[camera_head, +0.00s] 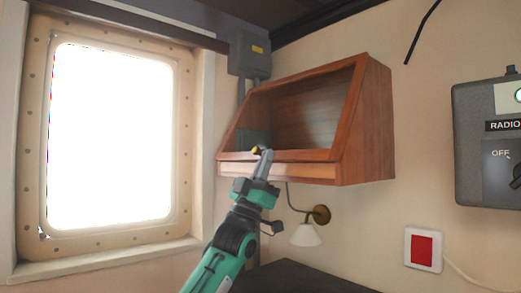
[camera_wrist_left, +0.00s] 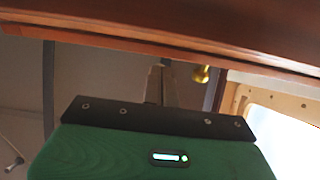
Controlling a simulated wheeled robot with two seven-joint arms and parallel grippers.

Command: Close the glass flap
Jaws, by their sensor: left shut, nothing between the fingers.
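The wooden wall cabinet (camera_head: 378,120) has a slanted front, where the glass flap (camera_head: 290,156) shows as a reddish wooden frame. The glass itself is too clear to make out, and I cannot tell whether a small gap is left at the lower edge. A small brass knob (camera_head: 256,149) is at the lower rail; it also shows in the left wrist view (camera_wrist_left: 201,74), below a wooden edge. My left gripper (camera_head: 264,160) is shut and empty, pointing up in front of the lower rail, close beside the knob. I cannot tell whether it touches. My right gripper is not in view.
A bright window (camera_head: 182,150) is left of the cabinet. A grey box (camera_head: 250,52) is on the wall behind it. A wall lamp (camera_head: 306,235) hangs below, above a dark surface (camera_head: 300,278). A radio box (camera_head: 480,110) and red switch (camera_head: 422,250) are at right.

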